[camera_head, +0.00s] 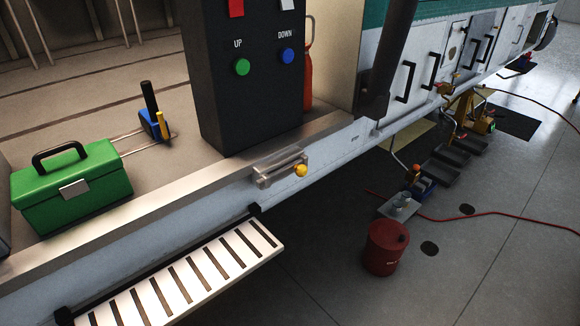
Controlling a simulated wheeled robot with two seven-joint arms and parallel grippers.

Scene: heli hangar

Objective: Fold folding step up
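The folding step (185,275) is a white slatted tread with dark slots in the lower left of the head view. It sticks out from the lower side of the helicopter sill, with black brackets at its two inner corners. It looks folded down, roughly level. Its lower left end is cut off by the picture edge. A metal latch or handle with a yellow knob (300,171) sits on the sill's side, above and right of the step. Neither of my grippers shows in this view.
A green toolbox (72,186) and a blue tool holder (155,124) stand on the cabin floor. A dark panel (246,118) with UP and DOWN buttons rises behind the sill. A red drum (386,248) stands on the hangar floor, with a red hose (480,220) beyond it.

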